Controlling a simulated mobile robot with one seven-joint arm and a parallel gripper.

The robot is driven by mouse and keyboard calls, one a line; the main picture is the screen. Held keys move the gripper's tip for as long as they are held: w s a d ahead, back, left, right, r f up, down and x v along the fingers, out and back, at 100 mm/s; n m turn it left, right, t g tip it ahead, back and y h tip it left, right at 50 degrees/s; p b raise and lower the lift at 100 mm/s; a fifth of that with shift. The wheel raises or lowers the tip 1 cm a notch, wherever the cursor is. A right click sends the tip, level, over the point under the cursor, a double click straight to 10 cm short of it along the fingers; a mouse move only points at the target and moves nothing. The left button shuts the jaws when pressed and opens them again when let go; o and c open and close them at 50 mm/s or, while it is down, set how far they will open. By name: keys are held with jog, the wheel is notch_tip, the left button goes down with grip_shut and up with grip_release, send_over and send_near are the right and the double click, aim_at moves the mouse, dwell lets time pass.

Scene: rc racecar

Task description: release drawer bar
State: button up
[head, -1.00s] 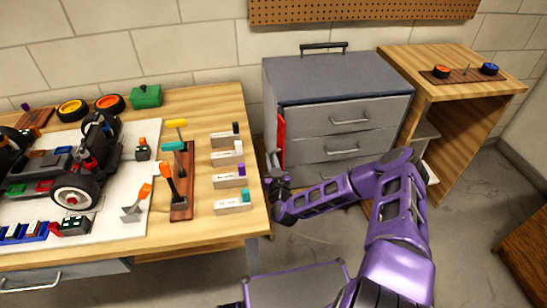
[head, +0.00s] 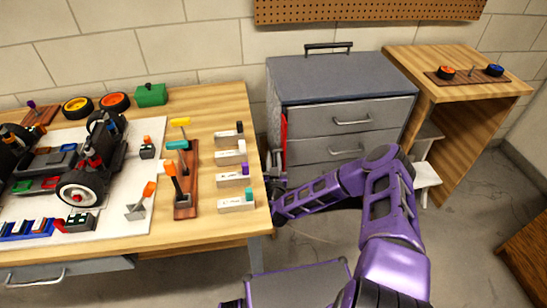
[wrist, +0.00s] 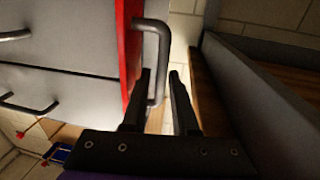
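The drawer bar is a bent grey handle (wrist: 162,45) fixed to a red strip (wrist: 129,50) along the edge of the grey drawer cabinet. The red strip also shows in the head view (head: 284,140), at the cabinet's front left side. My gripper (wrist: 160,77) has its two dark fingers apart, with a clear gap between them. The bar's lower end shows in that gap, near the left finger; I cannot tell if they touch. In the head view my gripper (head: 272,172) is small and partly hidden, low beside the cabinet's left edge.
The wooden worktable (head: 232,105) with a toy car (head: 85,165) and tools stands close on the left. The drawer cabinet (head: 340,80) stands to the right of the gap, with a wooden stand (head: 440,65) beyond it. The gap between table and cabinet is narrow.

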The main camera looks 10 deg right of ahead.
jog(key=s+a, duration=0.1)
jog(key=s, duration=0.6)
jog(key=shift+p, duration=0.45)
jog(key=shift+s, duration=0.1)
